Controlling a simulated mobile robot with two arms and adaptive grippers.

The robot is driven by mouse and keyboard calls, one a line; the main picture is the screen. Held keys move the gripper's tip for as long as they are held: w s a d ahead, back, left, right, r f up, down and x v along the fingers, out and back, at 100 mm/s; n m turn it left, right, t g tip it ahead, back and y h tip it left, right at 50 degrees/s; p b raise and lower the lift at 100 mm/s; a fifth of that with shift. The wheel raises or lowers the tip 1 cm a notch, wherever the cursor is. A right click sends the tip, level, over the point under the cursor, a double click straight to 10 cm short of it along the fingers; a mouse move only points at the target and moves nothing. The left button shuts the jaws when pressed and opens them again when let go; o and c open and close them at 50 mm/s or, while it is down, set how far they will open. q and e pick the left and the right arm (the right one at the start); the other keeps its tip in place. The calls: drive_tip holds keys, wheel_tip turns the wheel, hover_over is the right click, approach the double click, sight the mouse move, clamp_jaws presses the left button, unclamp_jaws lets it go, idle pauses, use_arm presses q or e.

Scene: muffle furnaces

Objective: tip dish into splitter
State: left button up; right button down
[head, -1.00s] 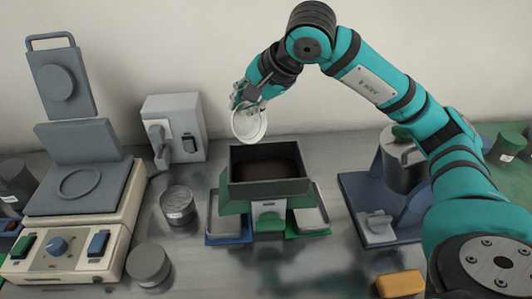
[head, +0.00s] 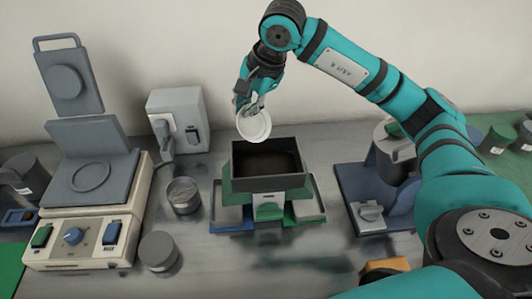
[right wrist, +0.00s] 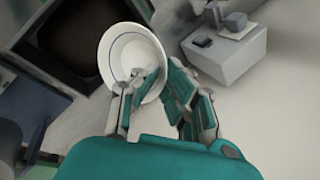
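A white dish (head: 253,126) hangs tilted from my right gripper (head: 257,103), its round face turned toward the head camera. In the right wrist view the dish (right wrist: 122,52) has its rim between the fingers of the right gripper (right wrist: 155,90), and it looks empty inside. The splitter (head: 268,187) is a green and grey box with an open top and dark material inside. It stands on the bench just below and in front of the dish. In the right wrist view its dark opening (right wrist: 75,40) is beside the dish. My left gripper is not in view.
Trays (head: 305,208) sit at the splitter's sides. A cream heating device (head: 85,235) with a raised lid stands left, with grey tins (head: 158,251) between. A grey box (head: 178,118) stands behind. A blue-based apparatus (head: 350,185) is at right, under my right arm.

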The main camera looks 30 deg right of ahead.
drive_tip(key=shift+w+a+f+g+p, duration=0.2)
drive_tip(key=shift+w+g+p, duration=0.5)
drive_tip(key=shift+p, duration=1.1)
drive_tip(key=shift+w+f+g+h+p, duration=0.2)
drive_tip(key=shift+f+g+h+p, duration=0.2)
drive_tip(key=shift+f+g+p, duration=0.6)
drive_tip(key=shift+r, duration=0.2)
drive_tip(key=f+g+p, duration=0.1)
drive_tip(key=w+f+g+p, duration=0.1)
drive_tip(key=g, duration=0.1)
drive_tip(key=shift+a+f+h, duration=0.1)
drive_tip(key=shift+a+h, duration=0.1)
drive_tip(key=shift+h, duration=0.1)
drive_tip(key=shift+f+g, duration=0.3)
drive_tip(key=shift+g, duration=0.4)
